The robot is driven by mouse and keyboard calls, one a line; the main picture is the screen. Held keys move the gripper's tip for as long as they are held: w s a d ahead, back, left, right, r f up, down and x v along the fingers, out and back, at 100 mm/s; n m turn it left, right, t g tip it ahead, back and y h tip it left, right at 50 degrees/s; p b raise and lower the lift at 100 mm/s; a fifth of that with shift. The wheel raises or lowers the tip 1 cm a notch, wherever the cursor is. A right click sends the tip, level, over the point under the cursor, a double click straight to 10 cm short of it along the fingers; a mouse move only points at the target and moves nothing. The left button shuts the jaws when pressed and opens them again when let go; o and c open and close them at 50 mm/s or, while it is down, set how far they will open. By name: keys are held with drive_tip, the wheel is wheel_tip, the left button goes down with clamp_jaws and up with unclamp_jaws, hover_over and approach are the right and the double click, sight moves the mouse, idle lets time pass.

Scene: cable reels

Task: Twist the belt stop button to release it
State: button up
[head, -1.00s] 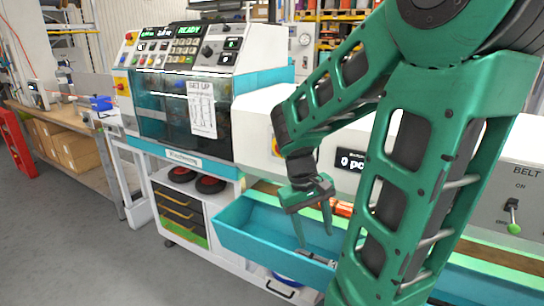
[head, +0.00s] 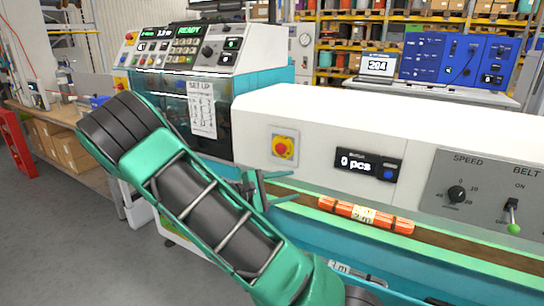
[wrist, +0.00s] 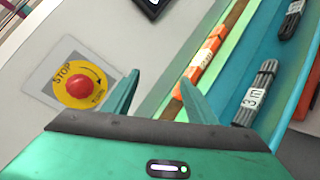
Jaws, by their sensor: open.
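The belt stop button (head: 282,148) is a red mushroom knob on a yellow disc, on a pale square plate on the white machine front. In the wrist view the red knob (wrist: 78,88) is at the left, with "STOP" and "TURN" lettered around it. My gripper (head: 262,188) is in front of the machine, below and slightly left of the button, partly hidden by my arm. In the wrist view my gripper (wrist: 158,98) has its two green fingers spread with nothing between them. The button lies to the left of the left finger, apart from it.
An orange bundle (head: 366,215) lies on the belt; it also shows in the wrist view (wrist: 203,55). Dark cable bundles (wrist: 258,92) lie in the teal trough. A counter display (head: 368,164), speed knob (head: 457,194) and belt lever (head: 513,214) are to the right.

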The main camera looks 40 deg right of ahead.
sight(278, 151)
drive_tip(key=w+a+r+n+t+h, duration=0.45)
drive_tip(key=w+a+n, duration=0.2)
drive_tip(key=w, duration=0.25)
drive_tip(key=shift+m+t+h, duration=0.25)
drive_tip(key=shift+m+h, duration=0.1)
drive_tip(key=shift+m, duration=0.1)
drive_tip(key=x, duration=1)
drive_tip(key=shift+s+d, duration=0.1)
drive_tip(key=shift+s, duration=0.1)
drive_tip(key=shift+c, duration=0.7)
